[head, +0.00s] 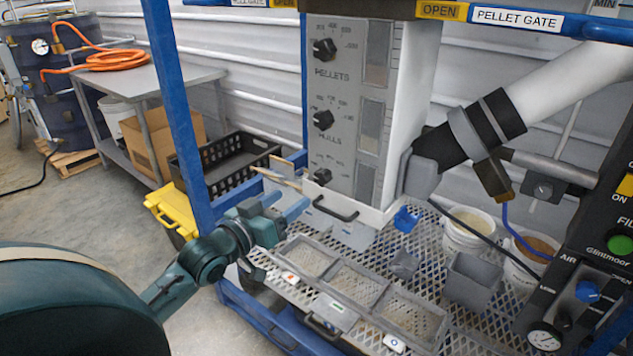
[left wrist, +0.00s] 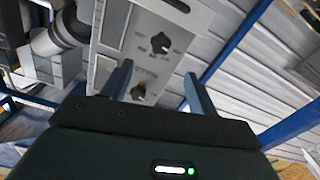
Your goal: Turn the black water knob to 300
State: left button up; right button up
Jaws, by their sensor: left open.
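The grey control panel (head: 345,110) carries three black knobs in a column. The upper two are labelled PELLETS and HULLS. The lowest, the water knob (head: 322,176), is just above a black handle; its label cannot be read. In the left wrist view, which looks upside down, the water knob (left wrist: 160,43) is the one nearer the handle, and the hulls knob (left wrist: 138,92) is below it. My left gripper (head: 288,203) is open and empty, to the lower left of the water knob and apart from it. Its two fingers also show in the left wrist view (left wrist: 158,75). My right gripper is out of view.
A blue frame post (head: 178,100) rises left of the panel, near my left arm. A mesh table (head: 455,335) with grey trays (head: 355,285) lies below. White buckets (head: 468,230) and a black hose coupling (head: 470,130) are to the right.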

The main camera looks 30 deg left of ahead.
aim_at(319, 178)
pick_arm(q)
jog(key=w, duration=0.9)
jog(key=shift+w+d+p, duration=0.1)
jog(key=shift+d+p, duration=0.2)
jog(key=shift+d, duration=0.05)
jog(key=shift+w, duration=0.7)
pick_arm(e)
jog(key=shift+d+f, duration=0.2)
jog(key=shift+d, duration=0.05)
pick_arm(q)
jog(key=c, duration=1)
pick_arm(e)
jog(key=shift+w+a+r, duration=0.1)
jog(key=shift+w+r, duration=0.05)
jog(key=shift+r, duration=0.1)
